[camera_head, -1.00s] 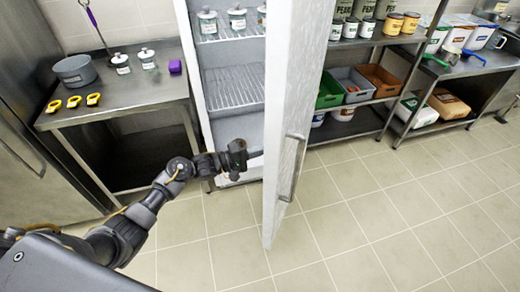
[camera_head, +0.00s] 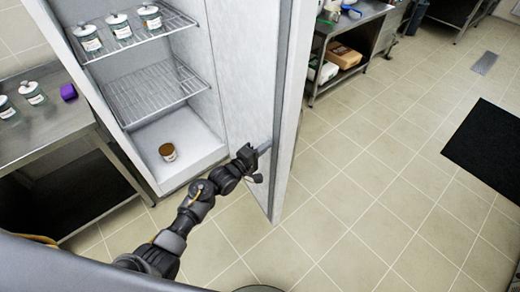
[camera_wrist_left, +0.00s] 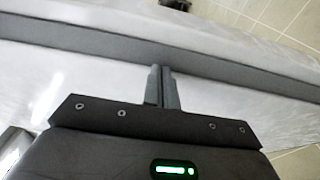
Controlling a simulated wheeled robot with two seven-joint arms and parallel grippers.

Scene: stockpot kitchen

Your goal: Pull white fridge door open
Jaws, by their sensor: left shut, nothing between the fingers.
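The white fridge (camera_head: 208,105) stands open, with its wire shelves showing. Its door (camera_head: 244,70) swings out to the right, and its inner face is turned toward me. The door handle is hidden in the head view. My left gripper (camera_head: 262,158) is shut and empty at the inner side of the door, near its free edge and low down. In the left wrist view the shut fingertips (camera_wrist_left: 163,72) reach the grey strip along the pale door (camera_wrist_left: 80,75); whether they touch it I cannot tell. My right gripper is not in view.
Tiled floor is clear at right, before a black mat (camera_head: 490,145).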

